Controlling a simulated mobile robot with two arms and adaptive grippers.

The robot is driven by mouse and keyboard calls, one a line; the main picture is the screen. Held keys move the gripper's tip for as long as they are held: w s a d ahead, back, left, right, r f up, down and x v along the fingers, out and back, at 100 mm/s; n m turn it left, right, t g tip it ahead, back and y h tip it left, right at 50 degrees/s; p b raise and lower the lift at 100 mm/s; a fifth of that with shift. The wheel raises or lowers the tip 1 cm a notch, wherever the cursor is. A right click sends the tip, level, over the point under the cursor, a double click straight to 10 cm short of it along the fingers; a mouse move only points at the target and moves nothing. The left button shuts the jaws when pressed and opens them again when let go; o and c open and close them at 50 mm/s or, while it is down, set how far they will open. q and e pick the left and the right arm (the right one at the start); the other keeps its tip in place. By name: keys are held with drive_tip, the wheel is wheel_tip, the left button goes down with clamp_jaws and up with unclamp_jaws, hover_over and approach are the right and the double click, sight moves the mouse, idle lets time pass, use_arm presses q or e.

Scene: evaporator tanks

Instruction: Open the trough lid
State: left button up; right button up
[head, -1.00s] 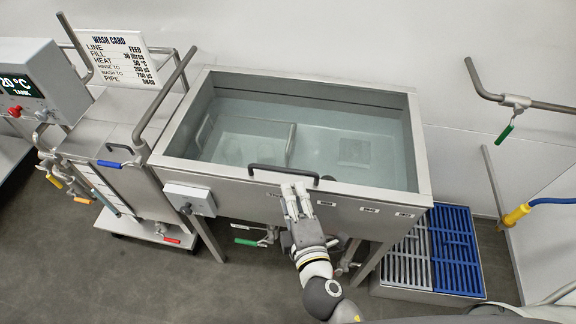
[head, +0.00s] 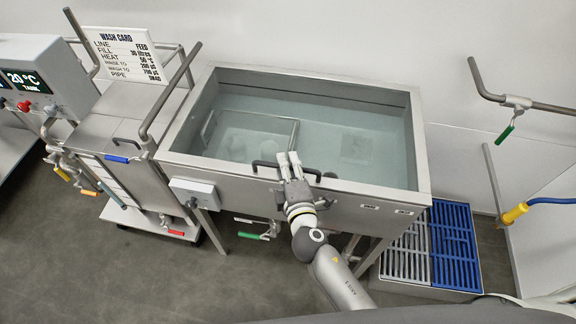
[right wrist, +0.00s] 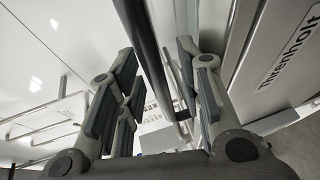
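The steel trough (head: 174,147) stands in the middle of the head view, with pale water and submerged shapes visible inside. I cannot tell whether a clear lid covers it. A dark bar handle (head: 265,163) runs along its front rim. My right gripper (head: 288,158) reaches over the middle of this handle from the front and hides part of it. In the right wrist view, my right gripper (right wrist: 155,85) is open, with the dark handle bar (right wrist: 145,50) passing between its fingers. Gaps show on both sides of the bar. My left gripper is out of view.
A grey control box (head: 195,190) sits on the trough's front left. A steel cart with a wash card (head: 128,55) stands left. Blue and grey grates (head: 455,245) lie at right. A wall pipe with a green-handled valve (head: 505,133) is further right.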

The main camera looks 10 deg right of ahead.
drive_tip(key=shift+c, duration=0.4)
clamp_jaws()
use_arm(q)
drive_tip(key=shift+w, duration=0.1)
